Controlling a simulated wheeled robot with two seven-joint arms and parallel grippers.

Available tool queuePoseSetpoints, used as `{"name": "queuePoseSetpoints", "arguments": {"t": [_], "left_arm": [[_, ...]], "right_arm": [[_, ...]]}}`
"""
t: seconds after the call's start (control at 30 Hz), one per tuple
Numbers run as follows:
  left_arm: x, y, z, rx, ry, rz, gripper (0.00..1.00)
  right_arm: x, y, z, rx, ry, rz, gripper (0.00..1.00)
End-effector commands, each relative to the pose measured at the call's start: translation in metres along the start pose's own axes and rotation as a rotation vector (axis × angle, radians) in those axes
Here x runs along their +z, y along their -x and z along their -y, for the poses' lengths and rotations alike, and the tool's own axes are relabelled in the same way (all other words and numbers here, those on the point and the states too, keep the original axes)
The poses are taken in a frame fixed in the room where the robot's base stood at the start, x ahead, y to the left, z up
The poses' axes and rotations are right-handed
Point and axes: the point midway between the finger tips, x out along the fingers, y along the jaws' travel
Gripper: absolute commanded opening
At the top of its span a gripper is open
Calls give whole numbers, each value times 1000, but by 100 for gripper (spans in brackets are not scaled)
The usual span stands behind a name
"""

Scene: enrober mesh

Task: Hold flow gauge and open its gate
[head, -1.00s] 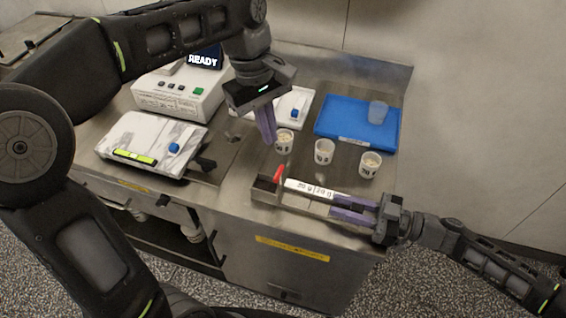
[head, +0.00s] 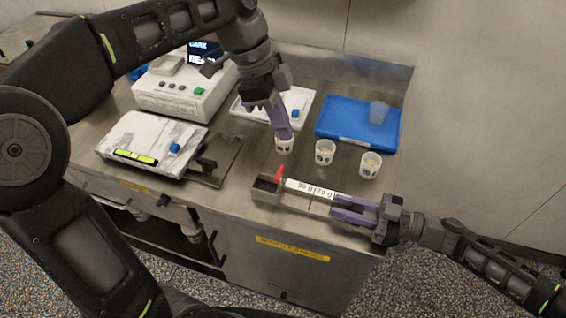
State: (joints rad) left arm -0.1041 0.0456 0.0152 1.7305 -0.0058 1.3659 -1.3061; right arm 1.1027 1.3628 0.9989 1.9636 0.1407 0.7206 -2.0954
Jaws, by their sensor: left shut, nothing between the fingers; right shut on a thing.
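The flow gauge (head: 310,190) is a narrow trough with a white marked label, lying along the front edge of the steel bench. A red gate tab (head: 280,173) stands up near its left end. My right gripper (head: 347,208) is shut on the gauge's right end, its purple fingers on either side.
A blue tray (head: 350,131) holds a clear cup (head: 378,113). White devices (head: 150,143) and a machine with a screen (head: 185,90) fill the left side.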

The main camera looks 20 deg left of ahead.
Motion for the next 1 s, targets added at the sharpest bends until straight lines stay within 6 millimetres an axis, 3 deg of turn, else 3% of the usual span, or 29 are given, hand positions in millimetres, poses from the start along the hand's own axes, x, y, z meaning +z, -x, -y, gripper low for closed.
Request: {"name": "queuePoseSetpoints", "arguments": {"t": [0.2, 0.67, 0.87, 1.0], "left_arm": [[0, 0, 0, 0, -142, 0, 0], [0, -5, 0, 1, -146, 1, 0], [0, -26, -1, 4, -145, 2, 0], [1, -52, -1, 5, -145, 2, 0]], "right_arm": [[0, 0, 0, 1, 0, 1, 0], [0, 0, 0, 1, 0, 0, 0], [0, 0, 0, 1, 0, 0, 0], [0, 0, 0, 1, 0, 0, 0]]}}
